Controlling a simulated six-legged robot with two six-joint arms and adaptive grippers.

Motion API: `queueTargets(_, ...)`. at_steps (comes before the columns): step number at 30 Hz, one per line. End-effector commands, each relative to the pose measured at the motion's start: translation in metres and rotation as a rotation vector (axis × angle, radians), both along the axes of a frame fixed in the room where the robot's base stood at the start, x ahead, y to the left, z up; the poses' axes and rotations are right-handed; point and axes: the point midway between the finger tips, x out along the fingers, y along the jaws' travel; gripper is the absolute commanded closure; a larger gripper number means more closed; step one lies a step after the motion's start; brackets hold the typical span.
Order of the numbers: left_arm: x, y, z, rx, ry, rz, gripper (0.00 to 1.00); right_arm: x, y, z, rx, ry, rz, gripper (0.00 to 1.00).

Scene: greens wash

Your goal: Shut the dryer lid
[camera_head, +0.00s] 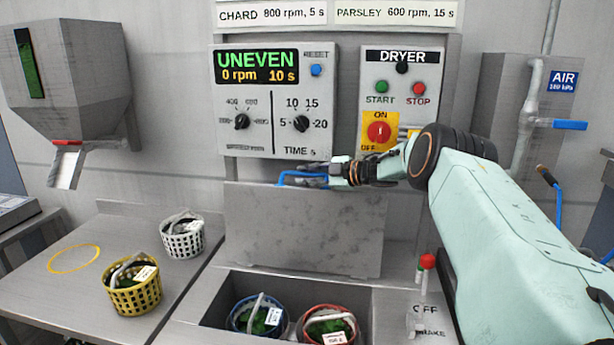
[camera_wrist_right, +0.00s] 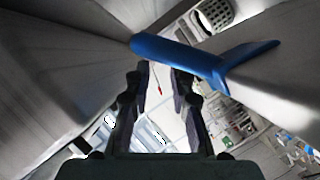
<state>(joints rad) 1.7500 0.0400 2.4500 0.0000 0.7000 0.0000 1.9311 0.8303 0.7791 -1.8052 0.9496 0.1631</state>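The dryer lid (camera_head: 305,235) is a grey metal panel standing open, upright behind the dryer well. My right gripper (camera_head: 312,174) is at this handle, reaching in from the right. In the right wrist view the handle (camera_wrist_right: 180,55) crosses at the fingertips of my right gripper (camera_wrist_right: 161,75). The fingers stand apart with a gap between them; whether they touch the handle I cannot tell. My left gripper is not in view.
In the well (camera_head: 215,312) sit a blue basket (camera_head: 238,328) and a red basket (camera_head: 350,318) with greens. A yellow basket (camera_head: 135,297) and a white basket (camera_head: 182,243) stand on the left counter. A red-topped brake lever (camera_head: 428,262) stands right of the lid. The panel reads UNEVEN, 0 rpm.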

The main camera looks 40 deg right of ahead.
Motion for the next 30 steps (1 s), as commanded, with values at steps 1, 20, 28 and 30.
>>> queueTargets(1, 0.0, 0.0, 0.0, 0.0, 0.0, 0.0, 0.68, 0.0, 0.0, 0.0, 0.0, 0.0, 0.0, 0.78)
queueTargets(20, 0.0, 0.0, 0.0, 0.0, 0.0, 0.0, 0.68, -0.054, -0.021, 0.016, 0.005, -0.005, -0.004, 0.78)
queueTargets(28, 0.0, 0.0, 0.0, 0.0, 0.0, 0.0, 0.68, -0.082, -0.03, 0.023, 0.004, -0.006, -0.003, 0.78)
queueTargets(30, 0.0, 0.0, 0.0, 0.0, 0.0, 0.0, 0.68, -0.088, -0.032, 0.024, 0.005, -0.006, -0.002, 0.78)
